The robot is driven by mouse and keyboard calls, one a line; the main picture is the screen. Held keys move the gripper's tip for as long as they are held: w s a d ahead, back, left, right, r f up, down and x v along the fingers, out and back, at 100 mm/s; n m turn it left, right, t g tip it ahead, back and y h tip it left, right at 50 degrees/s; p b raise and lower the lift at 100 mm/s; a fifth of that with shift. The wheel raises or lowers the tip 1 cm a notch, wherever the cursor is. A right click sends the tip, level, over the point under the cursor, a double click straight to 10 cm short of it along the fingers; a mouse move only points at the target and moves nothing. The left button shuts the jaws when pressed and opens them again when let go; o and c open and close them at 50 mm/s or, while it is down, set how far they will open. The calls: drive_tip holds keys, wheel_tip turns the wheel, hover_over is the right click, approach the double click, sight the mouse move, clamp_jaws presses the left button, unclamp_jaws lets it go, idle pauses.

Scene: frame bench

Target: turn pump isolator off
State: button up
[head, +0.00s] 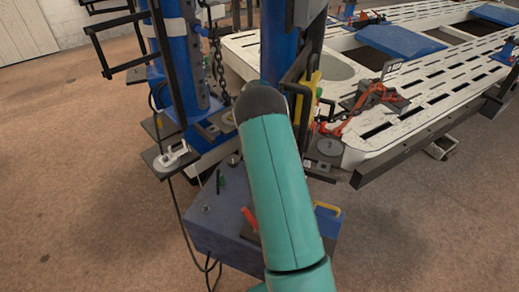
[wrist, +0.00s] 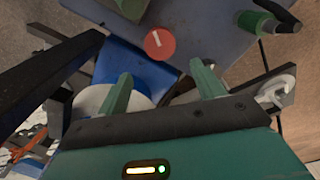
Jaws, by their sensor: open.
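A round red knob (wrist: 159,43) with a short white bar on its face sits on a blue-grey panel (wrist: 200,22) near the top middle of the wrist view. It looks like the pump isolator; the bar lies slightly tilted. My gripper (wrist: 160,69) is open and empty, with its two green fingers spread just below the knob in the picture. No finger appears to touch it. In the head view, the blue pump box (head: 205,228) stands low in the middle with a red part (head: 249,216) beside my arm. My gripper is hidden there.
A green block (wrist: 130,7) and a green-and-black fitting (wrist: 262,24) flank the knob. Blue posts (head: 180,60) with chains and black bars stand behind the box. A white slotted frame bench (head: 440,90) fills the right. Open floor (head: 70,190) lies left.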

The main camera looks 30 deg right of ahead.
drive_tip(key=shift+o, duration=0.4)
drive_tip(key=m, duration=0.2)
drive_tip(key=shift+s+f+m, duration=0.2)
drive_tip(key=shift+s+m, duration=0.1)
drive_tip(key=shift+s, duration=0.1)
drive_tip(key=f+m, duration=0.2)
drive_tip(key=f, duration=0.1)
drive_tip(key=f+m, duration=0.3)
drive_tip(key=f, duration=0.1)
drive_tip(key=f+m, duration=0.3)
drive_tip(key=shift+w+d+f, duration=0.15)
drive_tip(key=shift+w+f, duration=0.1)
drive_tip(key=shift+w, duration=0.15)
drive_tip(key=shift+c, duration=0.3)
drive_tip(key=c, duration=0.9)
